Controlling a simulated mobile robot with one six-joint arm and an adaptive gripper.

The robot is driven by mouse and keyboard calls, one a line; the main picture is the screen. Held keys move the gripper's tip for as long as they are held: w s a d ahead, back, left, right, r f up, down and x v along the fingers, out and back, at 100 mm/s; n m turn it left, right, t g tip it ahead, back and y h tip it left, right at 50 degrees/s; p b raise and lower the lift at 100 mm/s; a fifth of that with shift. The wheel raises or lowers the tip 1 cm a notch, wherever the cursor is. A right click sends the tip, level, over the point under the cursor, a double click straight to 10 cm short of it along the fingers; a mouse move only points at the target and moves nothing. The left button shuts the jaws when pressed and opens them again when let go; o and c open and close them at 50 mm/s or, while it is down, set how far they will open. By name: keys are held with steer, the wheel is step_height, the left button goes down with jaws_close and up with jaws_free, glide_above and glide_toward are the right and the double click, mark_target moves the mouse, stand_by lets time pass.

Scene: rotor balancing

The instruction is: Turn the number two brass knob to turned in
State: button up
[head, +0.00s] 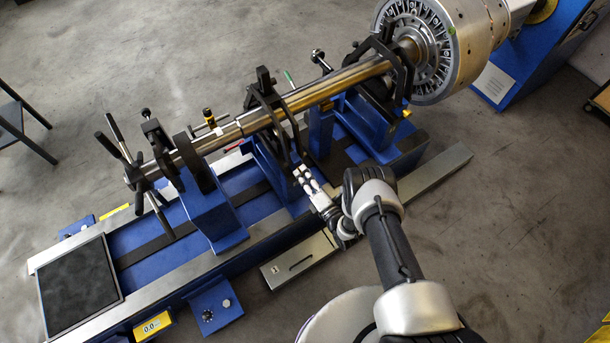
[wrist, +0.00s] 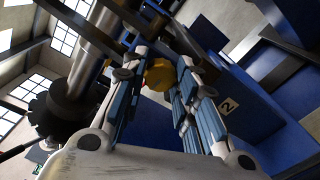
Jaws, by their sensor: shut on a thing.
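The brass knob (wrist: 161,74) is a faceted gold piece between the fingertips of my gripper (wrist: 158,80) in the wrist view. My gripper is shut on the knob, with a finger on either side. In the head view my gripper (head: 304,176) reaches in at the near side of the blue stand, below the long steel shaft (head: 310,97). The knob cannot be made out there. How far the knob is turned cannot be told.
A large slotted rotor (head: 440,45) is at the shaft's upper right end. A black spoked handwheel (head: 130,165) is at its left end. Black clamp arms (head: 270,105) stand close above my gripper. A steel rail (head: 435,170) runs along the near side. Grey floor is open at right.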

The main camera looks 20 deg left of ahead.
steer(key=shift+n, duration=0.6)
steer(key=o, duration=1.1)
steer(key=shift+d, duration=0.1)
steer(key=v, duration=1.2)
